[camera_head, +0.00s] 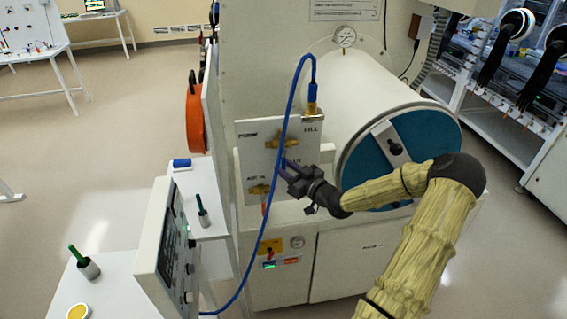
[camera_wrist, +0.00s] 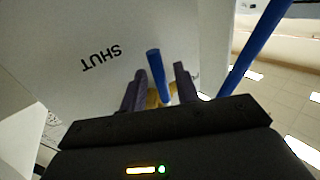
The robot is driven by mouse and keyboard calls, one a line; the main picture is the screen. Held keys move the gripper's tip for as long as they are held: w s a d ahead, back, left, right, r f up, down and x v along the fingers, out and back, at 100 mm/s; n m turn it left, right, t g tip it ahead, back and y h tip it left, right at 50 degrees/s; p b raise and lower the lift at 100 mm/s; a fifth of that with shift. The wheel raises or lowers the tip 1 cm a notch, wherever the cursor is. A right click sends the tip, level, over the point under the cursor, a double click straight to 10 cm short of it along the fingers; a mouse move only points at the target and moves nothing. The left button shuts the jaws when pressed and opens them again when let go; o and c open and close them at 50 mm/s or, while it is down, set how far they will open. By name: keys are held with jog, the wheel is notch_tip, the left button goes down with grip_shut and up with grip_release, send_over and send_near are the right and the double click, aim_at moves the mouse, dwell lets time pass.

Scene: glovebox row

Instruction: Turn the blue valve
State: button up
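The blue valve handle (camera_wrist: 156,66) stands between the two fingers of my gripper (camera_wrist: 160,70) in the wrist view. A gap shows on each side of it, so the gripper looks open around the handle and not closed on it. Brass fittings (camera_wrist: 153,98) show behind the fingers, partly hidden. In the head view my gripper (camera_head: 287,170) is at the white valve panel (camera_head: 249,155), just below the upper brass valve (camera_head: 283,142); it hides most of the blue handle there. The word SHUT (camera_wrist: 101,59) is printed on the panel near the handle.
A blue hose (camera_head: 279,170) loops down in front of the panel, close to my gripper. A lower brass valve (camera_head: 259,189) sits below left. The round chamber door (camera_head: 420,150) is behind my arm. A tilted control screen (camera_head: 168,245) stands at the left.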

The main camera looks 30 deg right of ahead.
jog(key=shift+x, duration=0.8)
